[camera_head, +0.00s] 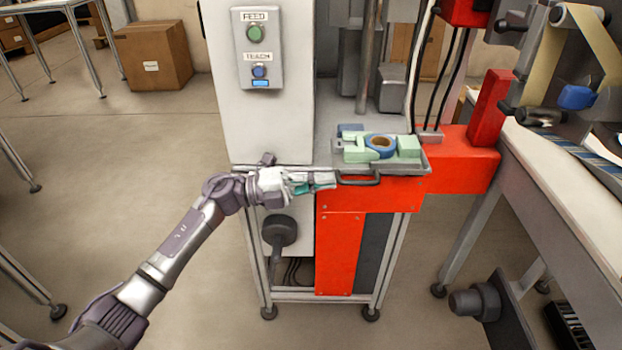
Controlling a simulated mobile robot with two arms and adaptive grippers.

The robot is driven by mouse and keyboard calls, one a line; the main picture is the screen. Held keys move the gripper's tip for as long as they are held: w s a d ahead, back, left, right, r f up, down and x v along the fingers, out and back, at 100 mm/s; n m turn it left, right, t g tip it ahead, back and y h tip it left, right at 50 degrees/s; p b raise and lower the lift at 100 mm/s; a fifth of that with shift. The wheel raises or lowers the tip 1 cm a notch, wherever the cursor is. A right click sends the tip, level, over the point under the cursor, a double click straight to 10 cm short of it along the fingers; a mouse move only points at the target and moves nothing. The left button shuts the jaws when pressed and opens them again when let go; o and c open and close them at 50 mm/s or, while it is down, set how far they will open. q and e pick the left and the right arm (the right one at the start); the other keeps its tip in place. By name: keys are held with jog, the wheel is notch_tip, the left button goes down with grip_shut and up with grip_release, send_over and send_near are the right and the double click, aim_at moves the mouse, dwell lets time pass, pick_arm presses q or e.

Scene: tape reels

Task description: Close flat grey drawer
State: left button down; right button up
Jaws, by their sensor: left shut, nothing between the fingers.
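The flat grey drawer (424,168) is a shallow tray at the front of the machine, above the red panel. Its dark handle (362,181) faces me. A green fixture (408,147) with a blue tape reel (381,141) lies on it. My left gripper (328,181) is shut and empty, at the left end of the drawer's front, just left of the handle. I cannot tell if its fingertips touch the drawer. My right gripper does not show.
A white control box (258,120) with green and blue buttons stands just left of the drawer. A worktable (560,190) with rollers is at the right. A cardboard box (153,55) sits on the floor behind at the left. Open floor lies in front.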

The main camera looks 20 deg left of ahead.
aim_at(374, 182)
pick_arm(q)
jog(key=x, duration=0.3)
jog(key=f+x, duration=0.1)
jog(key=x, duration=0.7)
jog(key=shift+s+d+f+p, duration=0.15)
jog(key=shift+s+f+p, duration=0.1)
jog(key=shift+p, duration=0.15)
jog(key=f+x, duration=0.1)
jog(key=x, duration=0.7)
jog(key=shift+d+b, duration=0.3)
jog(key=shift+d, duration=0.25)
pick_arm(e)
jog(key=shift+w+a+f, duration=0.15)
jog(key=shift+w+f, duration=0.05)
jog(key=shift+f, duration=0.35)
pick_arm(q)
jog(key=shift+r, duration=0.1)
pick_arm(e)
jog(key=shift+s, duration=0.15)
